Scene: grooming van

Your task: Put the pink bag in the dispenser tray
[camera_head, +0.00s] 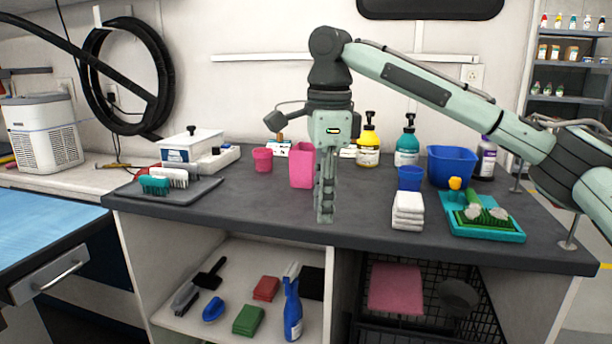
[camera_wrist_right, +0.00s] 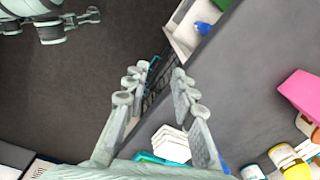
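A pink, upright, box-shaped bag (camera_head: 302,167) stands on the dark grey counter, just left of my right gripper in the head view. In the right wrist view the pink bag (camera_wrist_right: 302,94) is at the right edge, outside the fingers. My right gripper (camera_head: 325,217) points down over the counter's front part. Its fingers (camera_wrist_right: 158,77) are apart in the wrist view with nothing between them. A pale arm part, perhaps my left gripper (camera_wrist_right: 80,18), shows at the wrist view's top left. I cannot tell for sure which thing is the dispenser tray; white items behind the bag are partly hidden.
A pink cup (camera_head: 262,160) stands left of the bag. Yellow (camera_head: 368,147) and teal (camera_head: 407,150) pump bottles stand behind. White folded towels (camera_head: 408,211), blue tubs and a teal tray (camera_head: 487,232) are to the right. A dark mat (camera_head: 190,192) with brushes is left.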

